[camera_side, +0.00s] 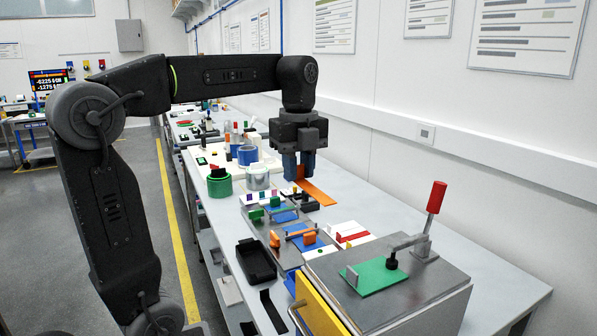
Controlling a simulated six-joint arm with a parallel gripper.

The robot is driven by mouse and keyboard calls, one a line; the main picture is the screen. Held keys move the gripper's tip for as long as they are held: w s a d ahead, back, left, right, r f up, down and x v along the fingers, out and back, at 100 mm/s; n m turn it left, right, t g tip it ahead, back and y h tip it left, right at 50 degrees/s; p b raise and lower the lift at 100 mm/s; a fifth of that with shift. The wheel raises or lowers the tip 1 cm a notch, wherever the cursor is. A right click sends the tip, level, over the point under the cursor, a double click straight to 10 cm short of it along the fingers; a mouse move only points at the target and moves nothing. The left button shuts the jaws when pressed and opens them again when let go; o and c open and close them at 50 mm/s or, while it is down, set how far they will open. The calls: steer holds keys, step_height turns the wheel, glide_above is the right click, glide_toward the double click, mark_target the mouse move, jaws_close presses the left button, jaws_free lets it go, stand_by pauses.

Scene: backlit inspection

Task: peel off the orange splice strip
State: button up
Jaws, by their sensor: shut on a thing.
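My gripper (299,168) hangs over the middle of the bench, pointing down, with blue fingers. It is shut on the orange splice strip (318,192). The strip slants from between the fingertips toward the lower right, and its near end is free of the fingers. The strip's upper end is partly hidden by the fingers. I cannot tell whether its lower part touches the surface beneath.
A grey box with a green plate (376,276) and a red-handled clamp (432,205) stands at the near right. A black tray (256,261) lies at the bench's left edge. Tape rolls (219,184) stand left of my gripper. Bench right of the strip is clear.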

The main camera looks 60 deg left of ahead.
steer(key=shift+r, duration=0.65)
steer(key=shift+r, duration=0.7)
steer(key=shift+r, duration=0.3)
